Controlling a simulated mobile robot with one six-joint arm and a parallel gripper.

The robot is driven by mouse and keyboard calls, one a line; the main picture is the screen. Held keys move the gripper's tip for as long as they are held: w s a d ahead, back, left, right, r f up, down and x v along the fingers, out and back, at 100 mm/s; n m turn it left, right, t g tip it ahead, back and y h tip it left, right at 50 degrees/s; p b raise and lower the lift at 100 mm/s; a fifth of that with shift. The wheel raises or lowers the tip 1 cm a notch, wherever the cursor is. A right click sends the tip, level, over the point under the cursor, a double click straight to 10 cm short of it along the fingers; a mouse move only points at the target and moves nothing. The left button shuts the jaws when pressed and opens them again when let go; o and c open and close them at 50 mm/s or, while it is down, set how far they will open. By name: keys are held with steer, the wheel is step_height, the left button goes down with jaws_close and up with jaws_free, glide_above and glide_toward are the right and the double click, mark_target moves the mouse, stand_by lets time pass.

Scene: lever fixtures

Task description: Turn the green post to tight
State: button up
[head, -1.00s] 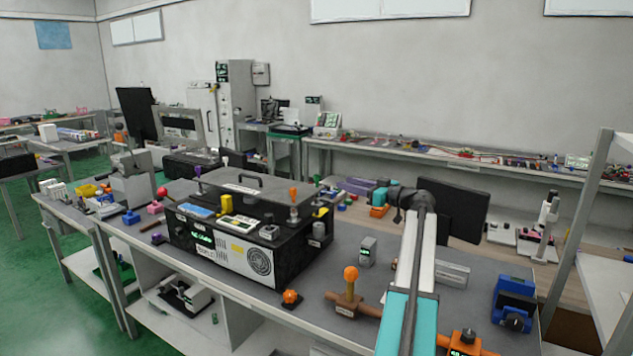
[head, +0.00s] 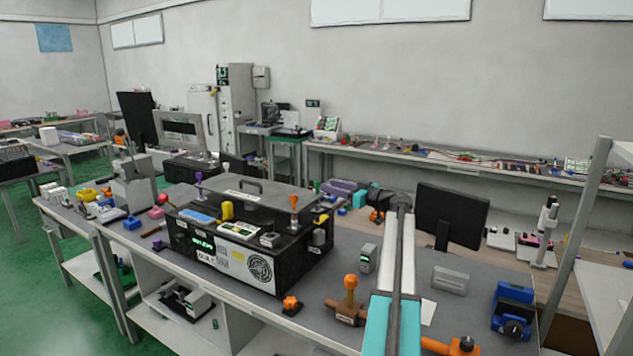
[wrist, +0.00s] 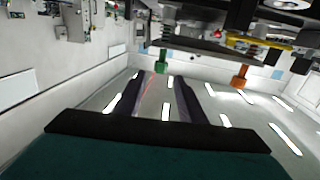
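In the wrist view, which looks upside down, a green post (wrist: 160,66) hangs from the upper middle of the picture. My gripper (wrist: 160,77) shows as two dark fingers with a clear gap between them; it is open and empty. The green post lines up with this gap, beyond the fingertips and apparently apart from them. I cannot pick out the green post for certain in the head view. There my arm reaches toward the back of the bench and my fingers cannot be made out.
An orange post (wrist: 240,76) stands near the green one in the wrist view. In the head view, a black box (head: 245,255) carries several posts. An orange-knobbed brown fixture (head: 349,303), a blue device (head: 514,312) and a dark monitor (head: 452,217) stand near my arm.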

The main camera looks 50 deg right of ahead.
mark_target(317, 182)
steer(key=shift+w+a+p, duration=0.25)
steer(key=shift+w+p, duration=0.2)
steer(key=shift+w, duration=1.35)
steer(key=shift+w+a+p, duration=0.2)
steer(key=shift+w+p, duration=0.2)
steer(key=shift+w, duration=1.35)
jaws_close()
